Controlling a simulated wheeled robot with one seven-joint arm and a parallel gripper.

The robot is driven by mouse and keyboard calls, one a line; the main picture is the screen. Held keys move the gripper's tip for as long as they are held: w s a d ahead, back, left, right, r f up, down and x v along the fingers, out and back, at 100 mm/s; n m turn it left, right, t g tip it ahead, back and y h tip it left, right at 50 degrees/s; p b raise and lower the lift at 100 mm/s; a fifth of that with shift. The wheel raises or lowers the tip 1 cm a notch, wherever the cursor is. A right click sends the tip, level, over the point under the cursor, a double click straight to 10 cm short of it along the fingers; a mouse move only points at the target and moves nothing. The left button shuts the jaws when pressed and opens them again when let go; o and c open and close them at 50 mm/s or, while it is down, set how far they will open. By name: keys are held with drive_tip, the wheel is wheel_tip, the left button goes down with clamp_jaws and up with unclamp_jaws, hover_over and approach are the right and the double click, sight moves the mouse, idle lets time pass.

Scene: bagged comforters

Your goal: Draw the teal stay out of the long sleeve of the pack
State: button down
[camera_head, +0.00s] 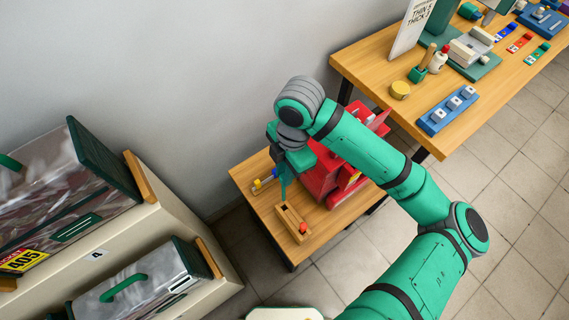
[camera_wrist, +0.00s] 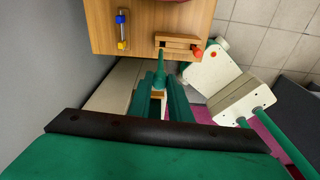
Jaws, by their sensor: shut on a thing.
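My gripper (camera_head: 284,174) is above the small wooden table, shut on a slim teal piece (camera_head: 283,189), apparently the stay. In the wrist view my gripper (camera_wrist: 164,104) holds the teal piece (camera_wrist: 160,70), which points toward the slotted wooden block (camera_wrist: 176,37). In the head view the teal piece hangs just above and behind this block (camera_head: 289,221); I cannot tell whether it touches. Two bagged packs, a larger one (camera_head: 75,205) and a smaller one (camera_head: 140,285), sit on the left. No long sleeve is clearly visible.
A red knob (camera_head: 303,228) is at the block's near end. A yellow and blue piece (camera_head: 264,180) lies beside it on the small table (camera_head: 250,206). A red stand (camera_head: 335,178) is close right of my gripper. A larger bench (camera_head: 375,65) holds several tools. The left wall is bare.

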sight(284, 189)
drive_tip(key=shift+s+d, duration=0.1)
drive_tip(key=shift+s, duration=0.05)
drive_tip(key=shift+f, duration=2.9)
drive_tip(key=shift+f, duration=4.3)
drive_tip(key=c, duration=1.6)
unclamp_jaws()
drive_tip(key=shift+o, duration=0.2)
wheel_tip(284, 189, up, 11)
drive_tip(key=d, duration=0.1)
drive_tip(key=shift+w, duration=0.35)
